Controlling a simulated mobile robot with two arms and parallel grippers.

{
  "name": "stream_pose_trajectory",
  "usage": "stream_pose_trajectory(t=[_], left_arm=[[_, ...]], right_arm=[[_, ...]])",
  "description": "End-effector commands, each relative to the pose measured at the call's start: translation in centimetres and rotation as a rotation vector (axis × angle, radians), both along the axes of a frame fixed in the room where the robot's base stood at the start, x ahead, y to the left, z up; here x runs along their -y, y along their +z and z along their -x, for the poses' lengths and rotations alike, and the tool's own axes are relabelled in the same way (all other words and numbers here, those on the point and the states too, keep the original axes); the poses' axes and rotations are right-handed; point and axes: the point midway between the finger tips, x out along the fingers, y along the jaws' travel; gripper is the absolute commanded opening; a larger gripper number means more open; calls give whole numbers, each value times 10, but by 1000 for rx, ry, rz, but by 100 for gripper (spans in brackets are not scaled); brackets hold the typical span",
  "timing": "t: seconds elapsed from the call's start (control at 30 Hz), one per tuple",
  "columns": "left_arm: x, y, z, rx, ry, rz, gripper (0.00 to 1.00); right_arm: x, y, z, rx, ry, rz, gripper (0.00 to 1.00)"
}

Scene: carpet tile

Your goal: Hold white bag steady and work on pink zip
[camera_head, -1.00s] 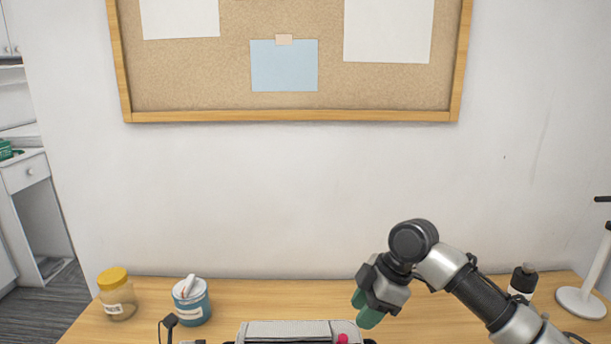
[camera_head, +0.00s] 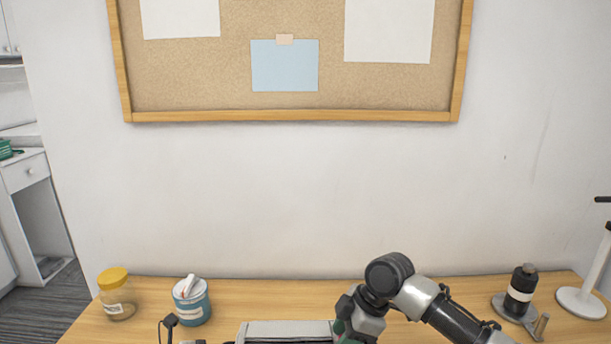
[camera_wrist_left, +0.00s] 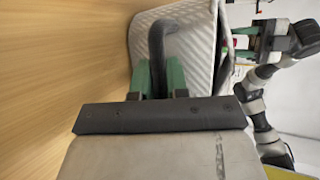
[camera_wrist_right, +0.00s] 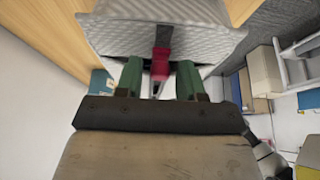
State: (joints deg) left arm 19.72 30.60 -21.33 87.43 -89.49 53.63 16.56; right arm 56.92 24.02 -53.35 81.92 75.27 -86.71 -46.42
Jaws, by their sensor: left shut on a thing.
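The white quilted bag (camera_head: 285,331) is on the table, only its top edge showing at the bottom of the head view. It also shows in the left wrist view (camera_wrist_left: 200,45) and right wrist view (camera_wrist_right: 115,38). My left gripper (camera_wrist_left: 158,75) is shut on the bag's black handle (camera_wrist_left: 157,45); it is out of the head view. My right gripper (camera_wrist_right: 159,78) is open, with its green fingers on either side of the pink zip pull (camera_wrist_right: 160,63) and gaps showing. In the head view my right gripper (camera_head: 343,331) is at the bag's right end and hides the pull.
A yellow-lidded jar (camera_head: 117,296) and a blue tub (camera_head: 192,304) stand on the wooden table (camera_head: 250,287) at left. A black bottle (camera_head: 521,285) in a metal holder and a white stand (camera_head: 583,301) are at right. A corkboard (camera_head: 200,75) hangs on the wall behind.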

Motion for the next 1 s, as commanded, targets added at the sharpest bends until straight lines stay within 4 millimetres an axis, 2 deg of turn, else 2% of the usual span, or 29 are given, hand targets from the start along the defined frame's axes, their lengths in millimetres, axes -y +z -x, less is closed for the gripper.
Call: stream_pose_trajectory(t=[0.03,0.2,0.27,1.0], left_arm=[[0,1,0,1,-1,0,0],[0,1,0,1,-1,0,0],[0,1,0,1,-1,0,0],[0,1,0,1,-1,0,0]], right_arm=[[0,0,0,0,0,0,38],[0,0,0,0,0,0,12],[0,0,0,0,0,0,5],[-11,1,0,0,1,-2,5]])
